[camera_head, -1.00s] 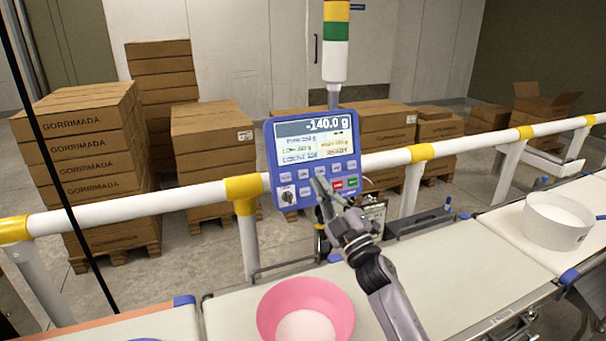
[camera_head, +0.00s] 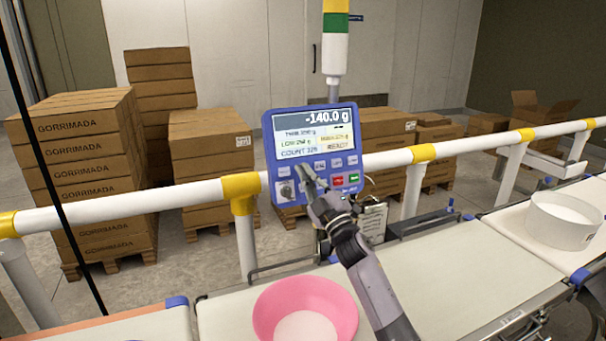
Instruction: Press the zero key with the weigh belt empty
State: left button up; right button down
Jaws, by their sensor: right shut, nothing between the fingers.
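The blue control panel (camera_head: 275,140) stands behind the belt. Its screen (camera_head: 316,133) reads -140.0 g, with a READY line and a count below. A row of small keys runs under the screen, with a red key and a green key (camera_head: 354,178) at lower right. The key labels are too small to read. My right gripper (camera_head: 306,174) is shut and empty, with its tips in front of the keys left of the red one. I cannot tell whether they touch. The weigh belt (camera_head: 440,265) is bare in its middle part. My left gripper is not in view.
A pink bowl (camera_head: 348,310) with pale contents sits at the front, left of my right arm. A white round tub (camera_head: 563,222) stands on the belt at right. A white and yellow rail (camera_head: 150,202) runs behind. Stacked cartons (camera_head: 85,165) stand beyond it.

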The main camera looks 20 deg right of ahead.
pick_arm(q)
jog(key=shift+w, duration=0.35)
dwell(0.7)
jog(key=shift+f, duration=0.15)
pick_arm(e)
jog(key=shift+w+f, duration=0.1)
pick_arm(q)
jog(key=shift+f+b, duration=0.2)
jog(key=shift+b, duration=0.15)
pick_arm(e)
jog(key=shift+w, duration=0.35)
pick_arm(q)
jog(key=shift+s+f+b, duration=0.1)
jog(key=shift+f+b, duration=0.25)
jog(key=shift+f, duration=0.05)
pick_arm(e)
jog(key=shift+w+f, duration=0.1)
jog(key=shift+w, duration=0.25)
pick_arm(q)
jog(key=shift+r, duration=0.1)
pick_arm(e)
jog(key=shift+s, duration=0.1)
pick_arm(q)
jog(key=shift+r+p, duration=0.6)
jog(key=shift+p, duration=0.05)
pick_arm(e)
jog(key=shift+s+r, duration=0.2)
jog(key=shift+s, duration=0.55)
